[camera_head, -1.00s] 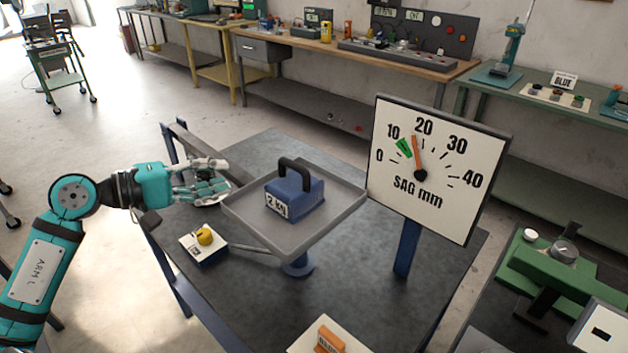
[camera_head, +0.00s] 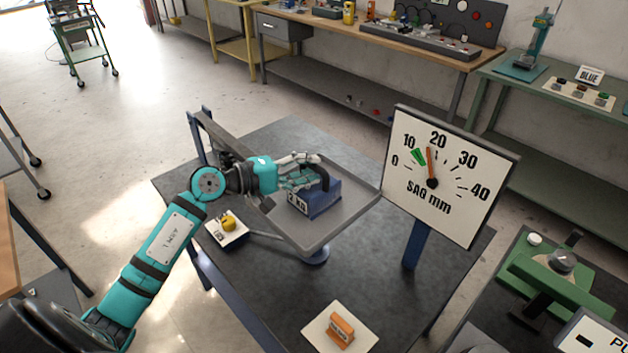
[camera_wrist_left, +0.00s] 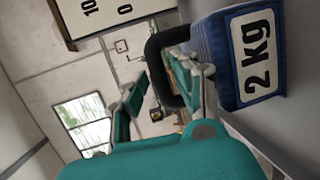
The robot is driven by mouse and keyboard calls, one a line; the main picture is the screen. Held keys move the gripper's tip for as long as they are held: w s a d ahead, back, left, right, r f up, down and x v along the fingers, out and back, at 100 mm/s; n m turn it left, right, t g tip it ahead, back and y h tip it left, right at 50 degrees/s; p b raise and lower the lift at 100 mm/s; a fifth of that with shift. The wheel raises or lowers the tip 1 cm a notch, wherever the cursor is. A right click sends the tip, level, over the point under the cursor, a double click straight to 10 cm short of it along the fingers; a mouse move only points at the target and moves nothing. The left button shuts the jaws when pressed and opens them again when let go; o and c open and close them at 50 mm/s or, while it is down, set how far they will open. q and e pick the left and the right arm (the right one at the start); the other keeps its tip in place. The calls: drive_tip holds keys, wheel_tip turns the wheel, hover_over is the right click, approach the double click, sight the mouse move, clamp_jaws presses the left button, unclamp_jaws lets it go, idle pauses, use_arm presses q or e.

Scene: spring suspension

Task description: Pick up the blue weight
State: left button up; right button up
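The blue weight (camera_head: 322,203), marked 2 kg and topped by a dark handle (camera_head: 324,176), sits on the grey tray (camera_head: 350,214) of the spring stand. It also shows at the upper right of the left wrist view (camera_wrist_left: 216,58). My left gripper (camera_head: 312,176) is at the handle, above the weight's left part. In the left wrist view its fingers are apart (camera_wrist_left: 160,80), with the dark handle (camera_wrist_left: 153,60) close to the fingertips, partly between them. I cannot tell whether they touch it. My right gripper is out of view.
The dial (camera_head: 450,175) stands right of the tray, its orange needle near the green mark. A yellow knob (camera_head: 229,223) sits on a small block at left. An orange block (camera_head: 341,329) on a white plate is at the front. Green equipment (camera_head: 560,275) stands at right.

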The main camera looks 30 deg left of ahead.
use_arm(q)
drive_tip(key=shift+x, duration=1)
clamp_jaws()
drive_tip(key=shift+a+r, duration=0.1)
drive_tip(key=shift+r, duration=0.35)
drive_tip(key=shift+w+f, duration=0.1)
